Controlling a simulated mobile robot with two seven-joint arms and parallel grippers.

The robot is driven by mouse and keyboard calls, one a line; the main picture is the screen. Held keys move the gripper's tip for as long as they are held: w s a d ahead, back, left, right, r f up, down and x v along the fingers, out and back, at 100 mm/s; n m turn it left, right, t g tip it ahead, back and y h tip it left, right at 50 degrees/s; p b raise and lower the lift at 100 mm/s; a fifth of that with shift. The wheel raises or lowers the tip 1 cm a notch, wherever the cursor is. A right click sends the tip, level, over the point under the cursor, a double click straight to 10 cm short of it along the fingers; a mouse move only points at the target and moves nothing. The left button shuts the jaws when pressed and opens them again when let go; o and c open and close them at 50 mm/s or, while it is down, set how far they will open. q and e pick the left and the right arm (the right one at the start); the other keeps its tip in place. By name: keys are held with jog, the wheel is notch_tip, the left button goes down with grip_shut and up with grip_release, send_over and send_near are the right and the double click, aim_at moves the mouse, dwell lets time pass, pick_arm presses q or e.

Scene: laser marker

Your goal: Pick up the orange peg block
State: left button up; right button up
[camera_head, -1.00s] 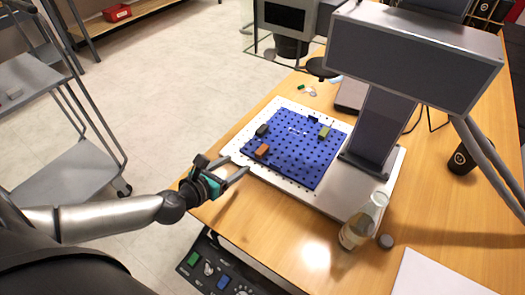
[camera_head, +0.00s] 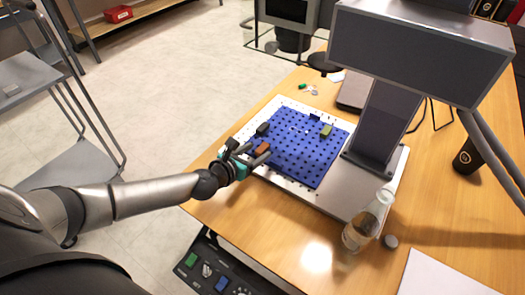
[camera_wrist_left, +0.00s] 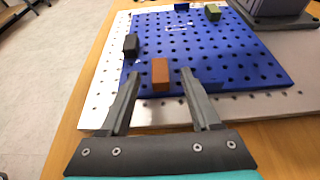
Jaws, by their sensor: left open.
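The orange peg block (camera_head: 263,148) lies on the front left part of the blue pegboard (camera_head: 310,165). In the left wrist view the orange peg block (camera_wrist_left: 160,75) is upright between the lines of my two fingers, just ahead of the tips. My left gripper (camera_head: 256,153) is open and empty at the board's left edge; in the left wrist view its fingertips (camera_wrist_left: 160,85) point at the block, with gaps on both sides. I cannot tell whether the tips reach beside the block. My right gripper is not in view.
A black block (camera_head: 262,129) and a green block (camera_head: 326,131) stand on the same board. The grey marker machine (camera_head: 415,55) rises behind it on the right. The table's front left is clear.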

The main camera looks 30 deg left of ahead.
pick_arm(q)
jog(key=shift+b+x, duration=0.3)
jog(key=shift+x, duration=0.85)
grip_shut()
